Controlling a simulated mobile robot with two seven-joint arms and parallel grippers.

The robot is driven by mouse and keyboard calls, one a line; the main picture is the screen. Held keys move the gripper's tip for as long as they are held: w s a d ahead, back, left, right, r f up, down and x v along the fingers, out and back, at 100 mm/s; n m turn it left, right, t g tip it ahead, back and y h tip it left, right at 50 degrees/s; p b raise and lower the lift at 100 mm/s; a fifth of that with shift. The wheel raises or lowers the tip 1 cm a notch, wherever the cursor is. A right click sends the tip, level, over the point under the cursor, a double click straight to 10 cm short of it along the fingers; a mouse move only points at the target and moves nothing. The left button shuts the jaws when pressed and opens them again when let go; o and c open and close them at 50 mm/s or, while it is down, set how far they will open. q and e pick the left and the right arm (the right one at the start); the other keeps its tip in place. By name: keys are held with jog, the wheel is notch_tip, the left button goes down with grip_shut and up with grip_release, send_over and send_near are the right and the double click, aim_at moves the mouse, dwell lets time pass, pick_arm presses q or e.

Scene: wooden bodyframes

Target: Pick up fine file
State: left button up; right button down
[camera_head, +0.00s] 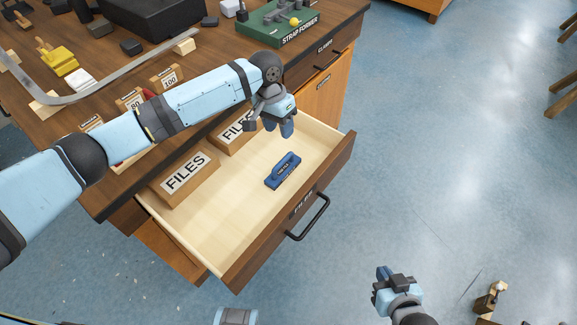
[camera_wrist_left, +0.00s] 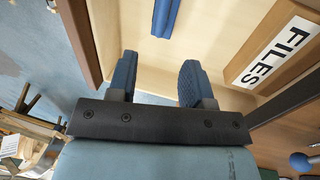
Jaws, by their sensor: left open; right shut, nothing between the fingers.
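A blue tool with a raised handle, which looks like the fine file (camera_head: 283,171), lies on the light wooden floor of the open drawer (camera_head: 240,222). Its lettering is too small to read. Part of it shows at the top of the left wrist view (camera_wrist_left: 166,16). My left gripper (camera_head: 269,127) is open and empty over the back of the drawer, apart from the tool. Its two blue fingers show spread in the left wrist view (camera_wrist_left: 155,82). My right gripper (camera_head: 382,282) is shut and empty, out over the floor, well away from the drawer.
Two wooden blocks labelled FILES stand in the drawer, one at the left (camera_head: 185,179) and one partly hidden by my left arm (camera_head: 232,134). The drawer front has a black handle (camera_head: 312,219). The tabletop holds a green strap former (camera_head: 278,22) and other tools.

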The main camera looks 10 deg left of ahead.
aim_at(284, 159)
pick_arm(q)
jog(key=f, duration=0.4)
jog(key=s+d+f, duration=0.1)
jog(key=f, duration=0.1)
jog(key=shift+f, duration=0.4)
jog(key=shift+s+d+f, duration=0.15)
jog(key=shift+s+f, duration=0.05)
jog(key=shift+f, duration=1.15)
jog(key=shift+s+d+f, duration=0.1)
jog(key=shift+s+f, duration=0.1)
jog(key=shift+f, duration=1.15)
jog(key=shift+c, duration=0.4)
grip_shut()
